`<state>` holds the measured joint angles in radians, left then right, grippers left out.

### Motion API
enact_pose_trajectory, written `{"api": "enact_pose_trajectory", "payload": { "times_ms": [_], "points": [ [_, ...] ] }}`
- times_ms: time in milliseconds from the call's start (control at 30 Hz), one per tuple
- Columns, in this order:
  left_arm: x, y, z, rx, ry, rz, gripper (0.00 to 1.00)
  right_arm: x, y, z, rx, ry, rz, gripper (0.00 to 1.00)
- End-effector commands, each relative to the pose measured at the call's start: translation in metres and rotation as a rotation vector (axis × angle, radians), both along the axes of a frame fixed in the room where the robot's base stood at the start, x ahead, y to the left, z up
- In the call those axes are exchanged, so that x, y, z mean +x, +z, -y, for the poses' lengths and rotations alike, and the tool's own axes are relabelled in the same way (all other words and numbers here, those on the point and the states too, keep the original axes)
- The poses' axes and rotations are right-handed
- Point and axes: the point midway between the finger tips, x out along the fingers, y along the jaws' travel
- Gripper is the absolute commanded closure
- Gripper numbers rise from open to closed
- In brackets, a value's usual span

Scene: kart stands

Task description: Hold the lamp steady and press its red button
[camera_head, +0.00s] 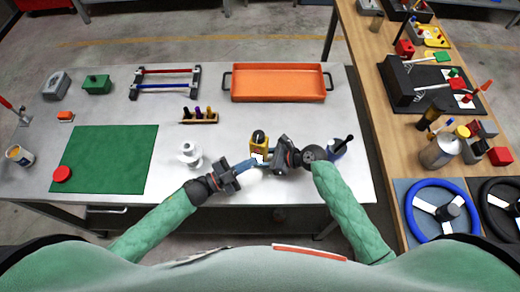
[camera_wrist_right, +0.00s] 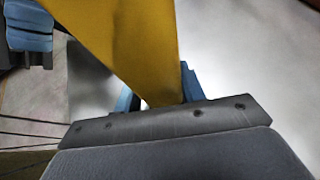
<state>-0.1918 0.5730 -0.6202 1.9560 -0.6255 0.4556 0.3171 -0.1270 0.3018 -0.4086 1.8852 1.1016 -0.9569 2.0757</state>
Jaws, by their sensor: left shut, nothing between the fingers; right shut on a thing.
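The lamp (camera_head: 259,143), a small yellow body with a dark top, stands near the table's front edge in the head view. My right gripper (camera_head: 263,158) comes from the right and is shut on it low on its body. In the right wrist view the lamp is a large yellow surface (camera_wrist_right: 150,45) between the blue fingers of the right gripper (camera_wrist_right: 158,95). My left gripper (camera_head: 246,165) is shut and empty, just left of and in front of the lamp; I cannot tell whether it touches. I cannot make out the red button in either view.
A white stepped piece (camera_head: 189,154) stands left of the lamp. A small rack (camera_head: 200,118) and an orange tray (camera_head: 278,83) lie behind. A green mat (camera_head: 110,150) bears a red disc (camera_head: 61,174). Bare table lies between.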

Motion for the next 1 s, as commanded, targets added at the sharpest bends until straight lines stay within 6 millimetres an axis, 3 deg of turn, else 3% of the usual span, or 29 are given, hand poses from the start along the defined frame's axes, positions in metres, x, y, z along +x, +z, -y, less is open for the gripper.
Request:
{"api": "enact_pose_trajectory", "payload": {
  "times_ms": [600,1000],
  "points": [
    [-0.047,0.0,-0.015,0.0,0.0,-0.001,1.0,0.0,0.0,0.0,0.0,0.0,0.0,0.8],
    [-0.052,0.0,-0.016,0.0,0.0,0.0,1.0,0.0,0.0,0.0,0.0,0.0,0.0,0.8]
  ]
}}
